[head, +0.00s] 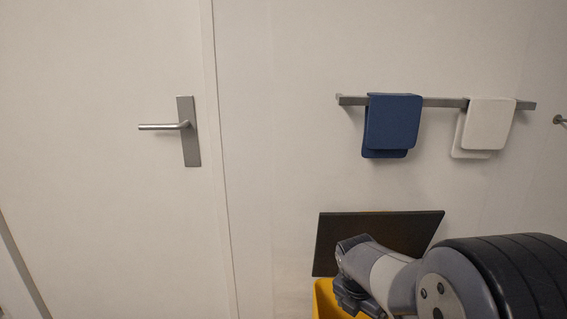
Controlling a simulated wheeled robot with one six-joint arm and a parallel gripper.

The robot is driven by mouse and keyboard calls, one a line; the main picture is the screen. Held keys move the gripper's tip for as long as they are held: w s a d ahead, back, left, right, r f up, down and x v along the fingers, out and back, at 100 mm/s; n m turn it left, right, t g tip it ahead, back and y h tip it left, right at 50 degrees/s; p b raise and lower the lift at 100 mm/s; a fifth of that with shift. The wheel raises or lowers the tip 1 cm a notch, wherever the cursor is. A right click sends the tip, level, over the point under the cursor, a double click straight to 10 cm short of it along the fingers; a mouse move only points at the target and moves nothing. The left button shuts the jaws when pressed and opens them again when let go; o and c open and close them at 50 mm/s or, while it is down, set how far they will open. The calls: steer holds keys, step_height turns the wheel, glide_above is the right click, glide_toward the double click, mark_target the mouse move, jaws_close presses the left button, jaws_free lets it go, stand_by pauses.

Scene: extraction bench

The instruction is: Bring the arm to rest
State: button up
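My arm shows at the lower right of the head view, with a large dark ribbed joint close to the camera and a grey-white link reaching left from it. The link ends in dark parts in front of a yellow container. I cannot make out any gripper fingers in this view. No held object shows.
A yellow container (324,301) and a dark flat panel (405,232) are behind my arm. A rail (440,102) holds a blue towel (393,122) and a white towel (488,124). A white door (100,220) with a metal handle (187,130) is at left.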

steer(key=b+x, duration=0.1)
steer(key=x, duration=0.5)
steer(key=shift+r+p, duration=1.2)
steer(key=shift+r, duration=1.2)
